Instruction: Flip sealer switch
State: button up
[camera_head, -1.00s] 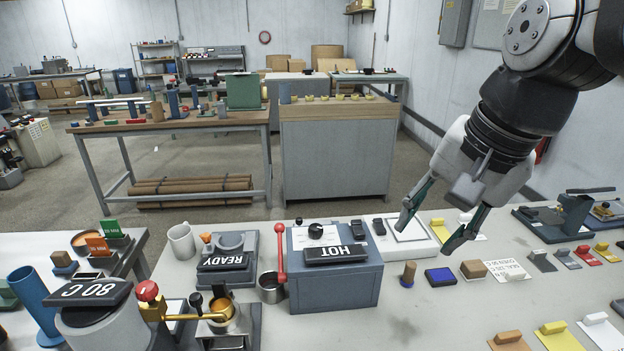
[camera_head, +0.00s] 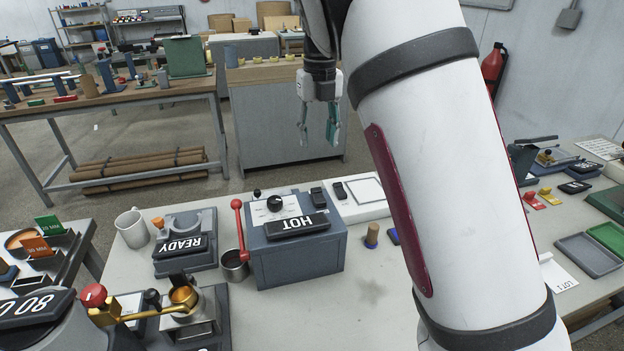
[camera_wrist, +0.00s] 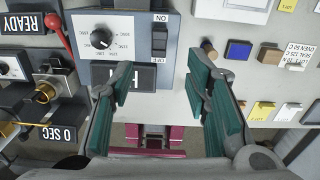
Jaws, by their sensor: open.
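The sealer (camera_head: 300,262) is a blue-grey box on the near table with a red-knobbed lever at its left, a dial and a black HOT sign. Its black rocker switch (camera_head: 318,197) is on the right of the top panel. In the wrist view the switch (camera_wrist: 159,39) lies between ON and OFF labels; which side is pressed I cannot tell.
A READY unit (camera_head: 185,247) and a metal cup (camera_head: 234,266) stand left of the sealer. A white pad device (camera_head: 362,200) sits behind it at right. A wooden-topped stamp (camera_head: 371,236) stands to its right. My arm hides much of the table's right side.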

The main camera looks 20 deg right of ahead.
aim_at(316, 188)
jog(key=shift+m, duration=0.3)
jog(key=f, duration=0.4)
jog(key=f+p, duration=0.1)
jog(key=f, duration=0.9)
jog(key=shift+w+p, duration=0.3)
jog(key=shift+p, duration=0.1)
grip_shut()
